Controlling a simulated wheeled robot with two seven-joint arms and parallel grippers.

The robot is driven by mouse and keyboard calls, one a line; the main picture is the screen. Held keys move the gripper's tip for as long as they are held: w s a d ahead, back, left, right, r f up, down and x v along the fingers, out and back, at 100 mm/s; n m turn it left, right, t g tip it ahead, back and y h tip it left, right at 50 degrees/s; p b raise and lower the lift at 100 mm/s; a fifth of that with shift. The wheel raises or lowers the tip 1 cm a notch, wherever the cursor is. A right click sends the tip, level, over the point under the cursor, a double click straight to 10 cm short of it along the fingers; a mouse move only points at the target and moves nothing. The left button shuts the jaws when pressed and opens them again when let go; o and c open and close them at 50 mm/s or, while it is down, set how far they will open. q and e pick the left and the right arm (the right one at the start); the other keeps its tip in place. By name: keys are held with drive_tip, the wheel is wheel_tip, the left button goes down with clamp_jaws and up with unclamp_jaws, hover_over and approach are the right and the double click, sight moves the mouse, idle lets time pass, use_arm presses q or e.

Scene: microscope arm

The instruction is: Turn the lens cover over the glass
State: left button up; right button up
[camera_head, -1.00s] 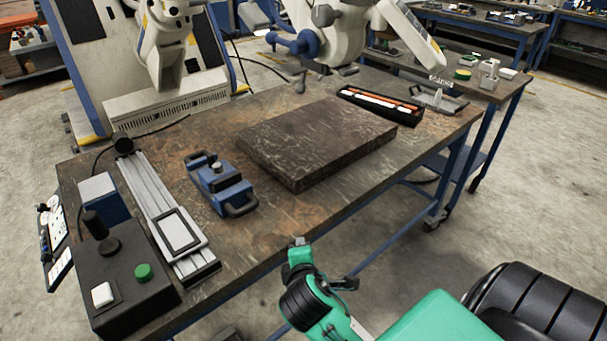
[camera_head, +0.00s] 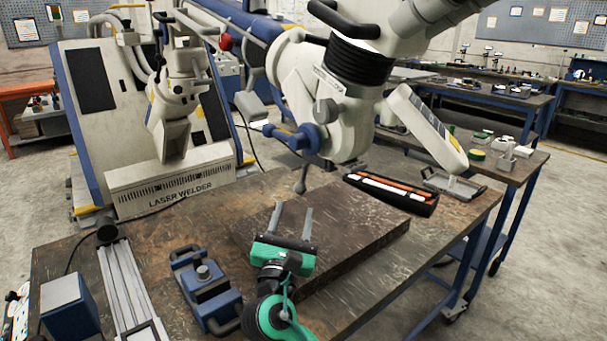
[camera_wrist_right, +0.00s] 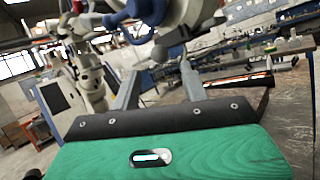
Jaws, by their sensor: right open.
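The microscope head (camera_head: 345,110) hangs from above over the back of the workbench, white with a blue knob (camera_head: 308,138) and a grey knob on its side. It also shows in the wrist view (camera_wrist_right: 180,20), cut off at the top. A small dark lever with a rounded end (camera_head: 301,186) hangs below the head; I cannot tell for sure whether it is the lens cover. The glass is not clearly visible. My right gripper (camera_head: 292,208) is open and empty, fingers pointing up and away, in front of and below the head, over the stone slab. My left gripper is not in view.
The dark stone slab (camera_head: 365,235) lies under the microscope. A blue clamp device (camera_head: 205,285) and a rail fixture (camera_head: 125,290) stand at left. A black tray with orange and white tools (camera_head: 390,193) lies behind the slab. The laser welder (camera_head: 170,185) stands behind.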

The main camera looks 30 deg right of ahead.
sight(303, 177)
drive_tip(key=p+x, duration=0.1)
drive_tip(key=x, duration=0.9)
drive_tip(key=shift+w+d+r, duration=0.1)
drive_tip(key=shift+w+d, duration=0.15)
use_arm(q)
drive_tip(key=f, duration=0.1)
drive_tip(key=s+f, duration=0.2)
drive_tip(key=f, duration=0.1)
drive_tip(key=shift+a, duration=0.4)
use_arm(e)
clamp_jaws()
